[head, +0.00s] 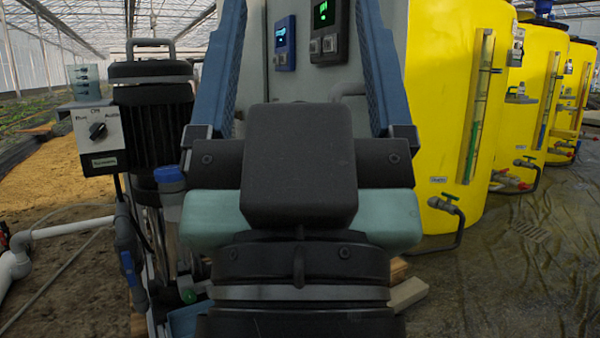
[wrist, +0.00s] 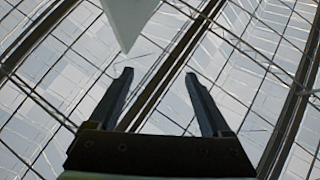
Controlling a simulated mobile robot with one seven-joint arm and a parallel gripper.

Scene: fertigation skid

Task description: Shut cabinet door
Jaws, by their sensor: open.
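A grey cabinet (head: 280,88) stands in the middle of the head view, behind my gripper. Two control units show at its upper front, a blue one (head: 285,43) and a dark one (head: 328,32) with a green display. My wrist and fingers hide much of the cabinet. I cannot tell the door's edge or how far it stands open. My gripper is raised in front of the cabinet, its fingers pointing up and running out of the head view's top. In the wrist view my gripper (wrist: 158,73) is open and empty, fingers apart. A pale corner (wrist: 128,20), unidentified, shows beyond the fingertips.
A black pump motor (head: 155,110) with a switch box (head: 98,135) stands at left, with white pipes (head: 60,230) below. Yellow tanks (head: 440,110) with valves line the right side. The wet floor (head: 520,270) at front right is mostly clear. The glass roof fills the wrist view.

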